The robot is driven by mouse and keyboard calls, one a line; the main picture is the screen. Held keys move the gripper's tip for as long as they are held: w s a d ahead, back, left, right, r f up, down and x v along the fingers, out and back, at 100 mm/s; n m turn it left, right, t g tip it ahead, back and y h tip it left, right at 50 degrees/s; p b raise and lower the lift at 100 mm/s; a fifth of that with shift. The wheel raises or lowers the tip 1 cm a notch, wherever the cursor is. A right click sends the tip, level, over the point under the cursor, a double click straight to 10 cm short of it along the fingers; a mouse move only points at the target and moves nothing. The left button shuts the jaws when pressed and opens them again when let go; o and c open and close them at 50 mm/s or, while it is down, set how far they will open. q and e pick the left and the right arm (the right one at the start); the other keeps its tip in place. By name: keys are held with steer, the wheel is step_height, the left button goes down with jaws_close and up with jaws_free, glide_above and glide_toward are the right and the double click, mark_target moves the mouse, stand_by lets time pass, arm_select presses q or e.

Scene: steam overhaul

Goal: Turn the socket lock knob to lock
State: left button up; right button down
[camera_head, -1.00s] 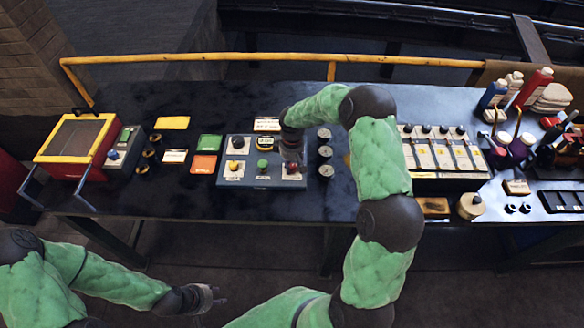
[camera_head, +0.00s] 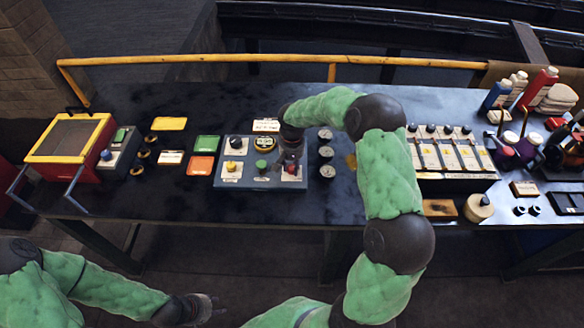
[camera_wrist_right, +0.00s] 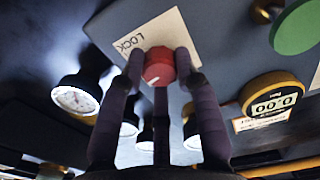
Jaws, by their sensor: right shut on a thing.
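The socket lock knob is a red round knob (camera_wrist_right: 158,65) on a white plate marked LOCK (camera_wrist_right: 143,40).
The box also bears a green knob (camera_head: 261,164), yellow buttons and a display (camera_wrist_right: 271,105). Several round gauges (camera_head: 325,153) stand just right of it. Green (camera_head: 207,142) and orange (camera_head: 201,165) cards lie to the left. A yellow rail (camera_head: 230,58) runs behind the bench.

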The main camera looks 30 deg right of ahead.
mark_target(292, 168)
steer(key=shift+m+b, duration=0.3)
steer(key=shift+m, duration=0.8)
steer(key=c, duration=0.9)
jaws_free()
step_height(292, 168, up, 12)
steer(key=shift+f, duration=0.1)
